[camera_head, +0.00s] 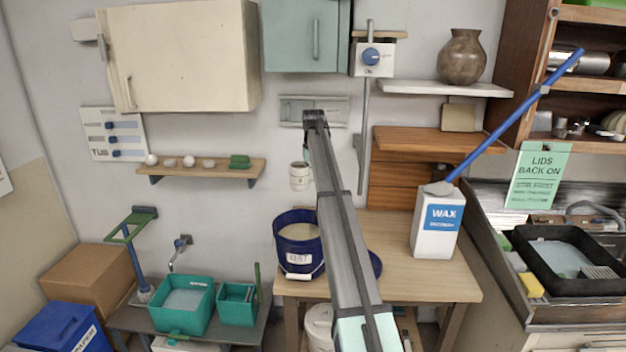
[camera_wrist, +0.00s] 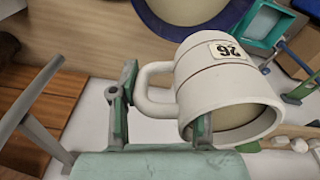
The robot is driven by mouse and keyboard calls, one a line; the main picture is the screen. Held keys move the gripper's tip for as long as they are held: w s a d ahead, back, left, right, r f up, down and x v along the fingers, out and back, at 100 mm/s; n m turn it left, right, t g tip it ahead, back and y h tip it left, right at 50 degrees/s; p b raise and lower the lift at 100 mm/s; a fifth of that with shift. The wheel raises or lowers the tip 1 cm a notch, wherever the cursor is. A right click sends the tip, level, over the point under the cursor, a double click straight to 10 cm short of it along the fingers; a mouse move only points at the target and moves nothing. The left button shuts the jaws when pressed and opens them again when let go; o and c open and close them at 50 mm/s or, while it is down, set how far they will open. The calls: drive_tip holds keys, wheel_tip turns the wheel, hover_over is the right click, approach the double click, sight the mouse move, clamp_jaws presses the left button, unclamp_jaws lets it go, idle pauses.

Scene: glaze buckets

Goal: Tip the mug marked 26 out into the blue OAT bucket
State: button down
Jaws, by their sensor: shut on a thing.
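The white mug (camera_head: 299,177) hangs in the air above the blue bucket and looks about upright. In the wrist view the mug (camera_wrist: 215,75) shows an upside-down 26 label, and pale beige stuff shows inside its mouth. My gripper (camera_wrist: 160,108) is shut on the mug's handle, with one finger on each side. In the head view my arm hides most of the gripper. The dark blue bucket (camera_head: 284,254) stands on the wooden table, open, with cream glaze inside and a blurred label that seems to read OAT. Its rim (camera_wrist: 153,24) shows at the top of the wrist view.
A white WAX container (camera_head: 437,228) stands right of the bucket with a long blue handle rising from it. A blue disc (camera_head: 376,264) lies partly behind my arm. A wall shelf (camera_head: 205,168) holds small items left of the mug. Teal tubs (camera_head: 184,305) stand lower left.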

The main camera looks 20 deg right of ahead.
drive_tip(key=shift+w+a, duration=0.1)
drive_tip(key=shift+a, duration=0.1)
drive_tip(key=shift+d+f, duration=0.1)
drive_tip(key=shift+f, duration=0.15)
drive_tip(key=f+t+b, duration=0.1)
drive_tip(key=b, duration=0.1)
drive_tip(key=f+b, duration=0.1)
drive_tip(key=b, duration=0.1)
drive_tip(key=f+t+b, duration=0.1)
drive_tip(key=b, duration=0.1)
drive_tip(key=shift+w+t+h, duration=0.3)
drive_tip(key=shift+h, duration=0.1)
